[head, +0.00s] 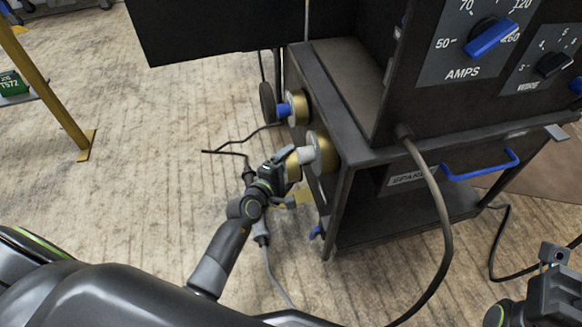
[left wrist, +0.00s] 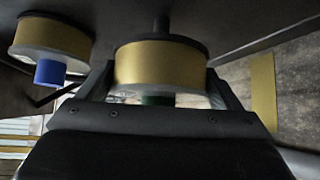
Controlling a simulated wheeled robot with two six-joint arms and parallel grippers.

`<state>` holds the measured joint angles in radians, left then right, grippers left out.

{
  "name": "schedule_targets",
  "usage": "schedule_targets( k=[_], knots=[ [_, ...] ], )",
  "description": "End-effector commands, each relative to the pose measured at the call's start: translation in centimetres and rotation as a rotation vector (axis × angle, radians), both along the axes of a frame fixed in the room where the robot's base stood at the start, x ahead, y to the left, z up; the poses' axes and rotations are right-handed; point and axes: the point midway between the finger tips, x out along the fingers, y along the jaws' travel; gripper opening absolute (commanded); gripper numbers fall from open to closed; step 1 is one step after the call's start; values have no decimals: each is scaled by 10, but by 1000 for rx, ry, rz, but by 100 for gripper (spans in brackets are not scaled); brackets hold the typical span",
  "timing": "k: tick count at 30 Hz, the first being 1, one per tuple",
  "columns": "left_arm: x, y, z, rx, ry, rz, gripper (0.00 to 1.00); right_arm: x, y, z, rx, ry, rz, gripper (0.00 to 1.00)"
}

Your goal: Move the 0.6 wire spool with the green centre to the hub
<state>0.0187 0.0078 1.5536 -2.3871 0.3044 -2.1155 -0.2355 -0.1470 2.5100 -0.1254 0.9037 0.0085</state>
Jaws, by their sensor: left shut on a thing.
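My left gripper (head: 284,168) is shut on a gold wire spool, with a finger on either side of it in the left wrist view (left wrist: 157,97). The held spool (left wrist: 157,62) has a dark rim at the back and a dark green centre, partly hidden by the gripper. A dark post shows behind it; I cannot tell whether the spool touches it.
A gold spool with a blue centre (head: 297,107) is on the cart's side; it also shows in the left wrist view (left wrist: 48,42). The dark cart (head: 348,190) carries a welder with dials (head: 490,38). Cables hang and lie nearby. A yellow post (head: 50,90) stands left on open floor.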

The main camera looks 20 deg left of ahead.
Motion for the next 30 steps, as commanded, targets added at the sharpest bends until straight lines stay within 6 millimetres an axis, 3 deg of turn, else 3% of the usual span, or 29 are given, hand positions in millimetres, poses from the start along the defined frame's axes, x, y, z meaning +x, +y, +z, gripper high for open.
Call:
schedule_targets(
  k=[30],
  knots=[
    [-16,25,4,-1,-8,1,46,0,0,-3,0,0,0,36]
  ],
)
